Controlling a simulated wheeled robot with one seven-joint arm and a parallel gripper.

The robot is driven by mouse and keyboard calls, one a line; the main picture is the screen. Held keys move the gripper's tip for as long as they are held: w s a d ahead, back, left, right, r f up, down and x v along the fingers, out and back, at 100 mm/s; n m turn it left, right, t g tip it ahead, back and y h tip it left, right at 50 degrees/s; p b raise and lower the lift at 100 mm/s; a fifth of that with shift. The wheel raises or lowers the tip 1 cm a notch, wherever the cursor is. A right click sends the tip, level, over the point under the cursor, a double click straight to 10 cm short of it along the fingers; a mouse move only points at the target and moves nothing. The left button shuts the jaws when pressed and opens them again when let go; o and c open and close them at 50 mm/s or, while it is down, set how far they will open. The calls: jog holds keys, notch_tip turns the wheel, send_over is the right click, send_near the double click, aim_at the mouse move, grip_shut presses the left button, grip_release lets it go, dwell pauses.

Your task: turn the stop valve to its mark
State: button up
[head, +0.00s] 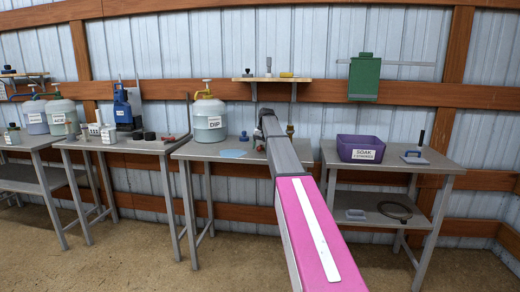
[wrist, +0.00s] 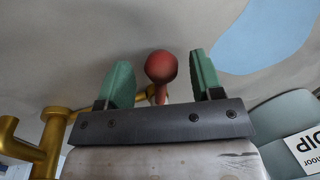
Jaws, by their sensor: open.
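My gripper (wrist: 160,62) is open, with its two green fingers on either side of a red rounded knob (wrist: 161,67) in the wrist view. Gaps show between the knob and both fingers. A thin stem runs from the knob down behind the gripper's dark plate. Brass pipework (wrist: 47,140) stands to the left in the wrist view. In the head view a brass fitting (head: 290,130) shows just right of my arm, above the middle table. My arm hides the gripper and knob there. I cannot make out the valve's mark in either view.
The jug labelled DIP (head: 209,118) stands left of my arm on the middle table (head: 190,152); it also shows in the wrist view (wrist: 290,125). A flat blue sheet (head: 233,153) lies beside it. A purple bin (head: 360,148) is on the right table.

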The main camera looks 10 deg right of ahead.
notch_tip(320, 180, up, 10)
jog(key=d, duration=0.2)
jog(key=shift+s, duration=0.2)
